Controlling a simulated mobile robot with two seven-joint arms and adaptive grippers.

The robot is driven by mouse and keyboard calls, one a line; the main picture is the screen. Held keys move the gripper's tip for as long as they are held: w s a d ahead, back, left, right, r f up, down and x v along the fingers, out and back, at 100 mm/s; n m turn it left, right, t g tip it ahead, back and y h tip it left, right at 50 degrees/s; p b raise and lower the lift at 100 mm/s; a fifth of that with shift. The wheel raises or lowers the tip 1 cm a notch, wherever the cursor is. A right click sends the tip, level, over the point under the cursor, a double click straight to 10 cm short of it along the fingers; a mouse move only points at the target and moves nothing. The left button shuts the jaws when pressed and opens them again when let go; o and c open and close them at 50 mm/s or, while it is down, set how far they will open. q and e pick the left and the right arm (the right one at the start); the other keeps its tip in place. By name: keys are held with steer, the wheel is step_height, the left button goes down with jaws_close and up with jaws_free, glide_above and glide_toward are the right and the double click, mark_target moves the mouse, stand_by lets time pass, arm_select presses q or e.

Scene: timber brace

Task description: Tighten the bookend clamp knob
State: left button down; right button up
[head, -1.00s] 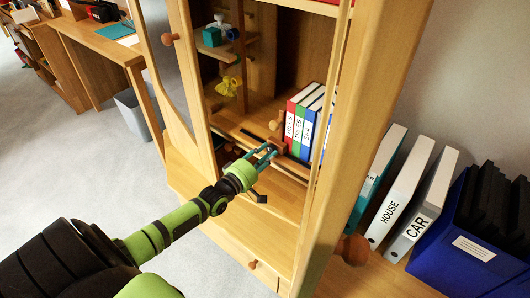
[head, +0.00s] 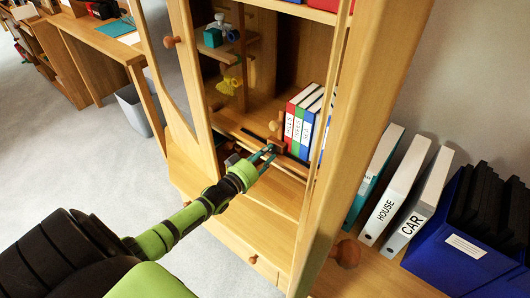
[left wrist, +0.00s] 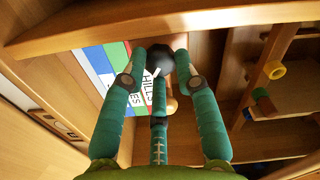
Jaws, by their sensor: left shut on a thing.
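The bookend (head: 281,144) is a brown wooden piece on the cabinet shelf, against the left side of the binders. A round pale wooden knob (head: 272,126) stands at its left; it also shows beyond the fingers in the left wrist view (left wrist: 172,104). A dark round clamp knob (left wrist: 160,60) with a white mark sits between the teal fingertips in the left wrist view. My left gripper (head: 266,152) reaches in from the left and is shut on this dark knob. In the head view the fingers largely hide it. My right gripper is not in view.
Upright binders (head: 300,118) stand right of the bookend. The cabinet's wooden frame post (head: 335,150) rises close on the right. More binders (head: 420,200) and a blue box (head: 462,250) stand outside at right.

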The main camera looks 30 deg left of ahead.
arm_select(q)
steer(key=shift+d+r+m+p, duration=0.1)
steer(key=shift+m+p, duration=0.15)
steer(key=shift+m, duration=2.35)
steer(key=shift+d+r+m+p, duration=0.1)
steer(key=shift+m+p, duration=0.1)
steer(key=shift+m, duration=2.4)
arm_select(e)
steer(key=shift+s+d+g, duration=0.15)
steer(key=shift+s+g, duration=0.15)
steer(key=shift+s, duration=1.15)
arm_select(q)
steer(key=c, duration=0.9)
jaws_free()
steer(key=shift+d, duration=0.1)
steer(key=shift+c, duration=0.2)
steer(key=shift+m, duration=0.3)
